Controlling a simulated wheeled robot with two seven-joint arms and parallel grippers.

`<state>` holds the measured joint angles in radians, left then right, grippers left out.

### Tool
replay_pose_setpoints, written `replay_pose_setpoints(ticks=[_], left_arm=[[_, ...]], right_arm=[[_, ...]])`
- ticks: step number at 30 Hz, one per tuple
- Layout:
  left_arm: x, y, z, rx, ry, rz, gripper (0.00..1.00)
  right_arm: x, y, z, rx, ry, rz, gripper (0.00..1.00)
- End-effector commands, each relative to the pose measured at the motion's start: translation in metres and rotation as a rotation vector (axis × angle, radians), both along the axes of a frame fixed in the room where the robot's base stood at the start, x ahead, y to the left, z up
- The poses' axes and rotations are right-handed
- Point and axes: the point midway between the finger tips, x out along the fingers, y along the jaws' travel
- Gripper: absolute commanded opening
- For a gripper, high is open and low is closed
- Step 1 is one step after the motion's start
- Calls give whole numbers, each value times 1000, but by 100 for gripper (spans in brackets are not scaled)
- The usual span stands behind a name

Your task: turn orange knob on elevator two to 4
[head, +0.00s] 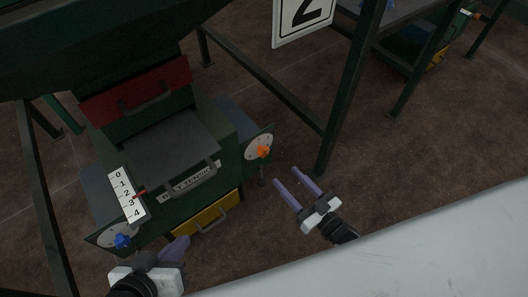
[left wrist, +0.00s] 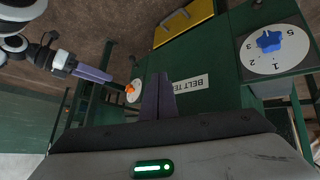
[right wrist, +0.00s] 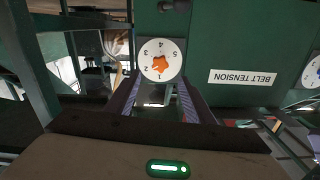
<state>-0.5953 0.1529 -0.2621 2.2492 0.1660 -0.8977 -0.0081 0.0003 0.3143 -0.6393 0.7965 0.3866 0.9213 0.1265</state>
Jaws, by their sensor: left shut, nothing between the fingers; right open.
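The orange knob (head: 263,152) sits on a white numbered dial (head: 250,143) on the right side of the green machine. In the right wrist view the orange knob (right wrist: 158,65) shows on its dial, numbers upside down; I cannot tell which number it points to. My right gripper (head: 285,174) is open and empty, to the right of the knob and apart from it. In the right wrist view its fingers point toward the dial. My left gripper (head: 187,239) is shut and empty, near the blue knob (head: 123,241). The left wrist view also shows the orange knob (left wrist: 130,88).
A sign with a 2 (head: 303,14) hangs above. The machine has a 0–4 scale (head: 123,186) with a red pointer around 2–3, a yellow drawer (head: 205,215) and a BELT TENSION label (right wrist: 243,77). A green post (head: 345,100) stands right of the dial.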

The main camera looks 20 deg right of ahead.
Motion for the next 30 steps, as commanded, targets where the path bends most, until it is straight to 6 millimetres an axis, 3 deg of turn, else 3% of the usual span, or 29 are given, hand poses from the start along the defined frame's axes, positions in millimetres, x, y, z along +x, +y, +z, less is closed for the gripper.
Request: replay_pose_setpoints(ticks=[5,18,30], left_arm=[[1,-3,-3,0,11,-16,0],[3,-14,-7,-13,27,-62,0],[4,-16,-2,-29,15,-61,0]], right_arm=[[17,7,-2,1,-4,1,48],[86,31,-2,-1,-3,1,48],[96,35,-1,0,-1,1,48]])
